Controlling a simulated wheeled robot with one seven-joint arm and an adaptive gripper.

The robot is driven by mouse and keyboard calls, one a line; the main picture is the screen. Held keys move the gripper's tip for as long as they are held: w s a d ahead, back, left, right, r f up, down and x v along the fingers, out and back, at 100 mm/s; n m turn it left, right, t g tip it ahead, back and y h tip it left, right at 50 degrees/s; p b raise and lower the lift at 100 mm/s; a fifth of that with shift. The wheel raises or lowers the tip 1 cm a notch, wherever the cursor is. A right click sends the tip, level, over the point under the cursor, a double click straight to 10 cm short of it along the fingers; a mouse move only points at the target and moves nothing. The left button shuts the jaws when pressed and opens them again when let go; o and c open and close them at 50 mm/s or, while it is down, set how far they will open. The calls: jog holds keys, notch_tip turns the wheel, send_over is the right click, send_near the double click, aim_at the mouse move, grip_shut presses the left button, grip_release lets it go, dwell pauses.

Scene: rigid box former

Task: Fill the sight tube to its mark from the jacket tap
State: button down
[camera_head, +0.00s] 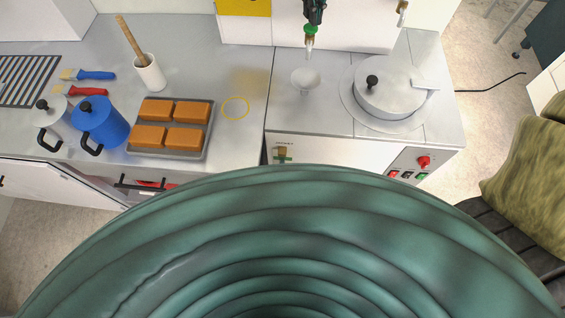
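The metal-topped machine (325,125) stands right of the counter. On its white front is a small brass fitting with a green handle (283,154), under tiny lettering I cannot read; it may be the jacket tap. I cannot tell which of these two is the jacket tap. I cannot make out the sight tube or its mark.
A lidded round vessel (390,92) sits on the machine, with a red knob (423,162) on its front. Left are an orange-block tray (205,151), blue pot (103,125), brushes (88,75) and a white cup (150,73). My ribbed green body covers the bottom.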

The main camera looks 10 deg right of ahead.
aim_at(311, 27)
jog(key=shift+r, duration=0.1)
notch_tip(311, 27, up, 6)
jog(key=p, duration=0.6)
dwell(0.7)
